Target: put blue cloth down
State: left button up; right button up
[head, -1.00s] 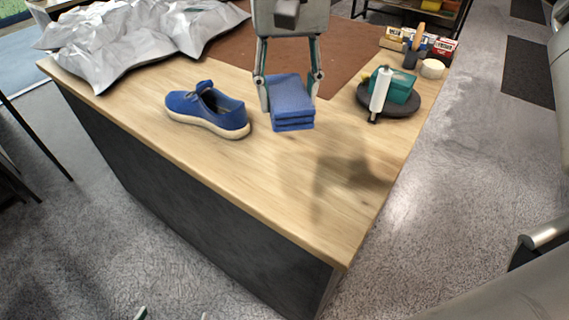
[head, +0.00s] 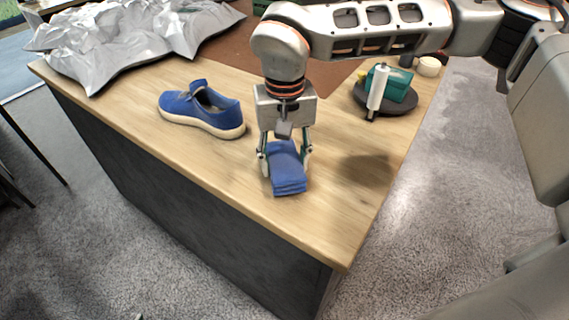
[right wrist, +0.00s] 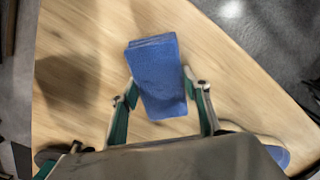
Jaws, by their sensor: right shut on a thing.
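The blue cloth (head: 288,183) is a folded stack near the front part of the wooden table (head: 340,215). My right gripper (head: 285,166) points down and is shut on the cloth, one finger on each side. The right wrist view also shows the cloth (right wrist: 158,88) between the fingers of my right gripper (right wrist: 160,80). The cloth is at or just above the wood; I cannot tell whether it touches. My left gripper does not show clearly.
A blue sneaker (head: 203,110) stands left of the cloth. A dark round tray (head: 366,101) with a teal box (head: 396,84) and a white tube (head: 377,88) is at the back right. Crumpled grey sheeting (head: 120,40) lies back left. Wood around the cloth is clear.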

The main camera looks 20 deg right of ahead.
aim_at(285, 160)
jog(key=shift+f, duration=0.6)
jog(key=shift+f, duration=0.1)
jog(key=o, duration=1.2)
notch_tip(285, 160, up, 12)
jog(key=shift+r+p, duration=0.1)
jog(key=shift+p, duration=0.35)
